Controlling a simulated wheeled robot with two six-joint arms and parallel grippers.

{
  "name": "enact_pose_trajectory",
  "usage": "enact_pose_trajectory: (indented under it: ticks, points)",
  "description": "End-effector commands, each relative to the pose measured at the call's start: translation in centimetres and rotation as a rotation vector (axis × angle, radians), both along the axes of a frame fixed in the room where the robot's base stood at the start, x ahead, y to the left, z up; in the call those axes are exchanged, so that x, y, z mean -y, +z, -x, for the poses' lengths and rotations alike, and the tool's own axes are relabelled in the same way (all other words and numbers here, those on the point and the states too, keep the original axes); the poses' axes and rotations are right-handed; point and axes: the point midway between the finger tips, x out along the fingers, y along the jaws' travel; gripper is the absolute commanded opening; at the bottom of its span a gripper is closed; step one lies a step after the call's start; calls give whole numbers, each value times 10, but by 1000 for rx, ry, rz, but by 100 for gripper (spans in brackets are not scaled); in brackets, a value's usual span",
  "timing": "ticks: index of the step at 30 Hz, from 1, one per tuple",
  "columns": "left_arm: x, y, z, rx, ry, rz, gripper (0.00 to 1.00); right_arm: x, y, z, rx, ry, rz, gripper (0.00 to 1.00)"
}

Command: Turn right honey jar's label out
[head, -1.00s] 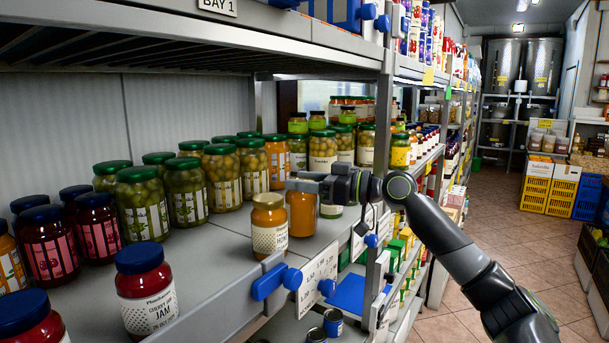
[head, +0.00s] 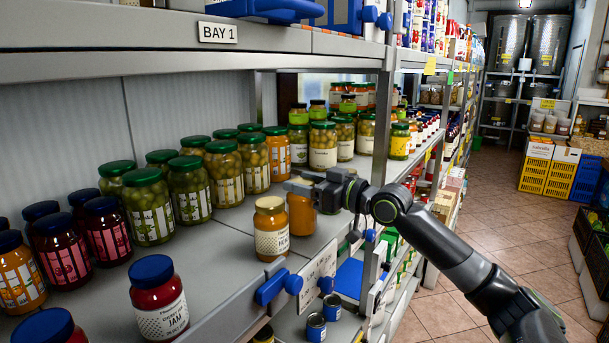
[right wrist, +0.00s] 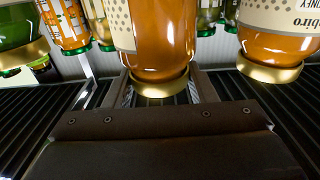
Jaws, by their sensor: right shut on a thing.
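The right honey jar (head: 302,216) stands on the grey shelf near its front edge, upright, its upper part hidden by my right gripper (head: 306,188). The side facing the head camera is plain amber, with no label showing. My right gripper is shut on this jar, near its lid. In the right wrist view, which is upside down, the jar (right wrist: 163,45) sits between the two fingers, and a piece of its dotted label shows at one side. The left honey jar (head: 271,232), gold-lidded, stands close beside it with its label facing out. My left gripper is not in view.
Green-lidded olive jars (head: 225,172) stand in rows behind. A jam jar (head: 158,300) stands at the front left. A blue clip (head: 275,287) and price cards (head: 318,268) line the shelf edge. Bare shelf (head: 215,260) lies left of the honey jars.

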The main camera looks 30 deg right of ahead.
Motion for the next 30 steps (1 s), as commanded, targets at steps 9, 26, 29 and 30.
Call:
enact_pose_trajectory:
  ticks: [9, 26, 29, 30]
  points:
    - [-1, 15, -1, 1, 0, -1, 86, -3, 1, 1, 4, -91, 2, 0]
    - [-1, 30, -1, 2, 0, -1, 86, -5, 3, 1, 5, -325, -4, 0]
    - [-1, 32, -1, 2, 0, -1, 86, -5, 3, 1, 6, -376, -4, 0]
    - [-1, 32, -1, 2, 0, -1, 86, -5, 3, 1, 7, -395, -3, 0]
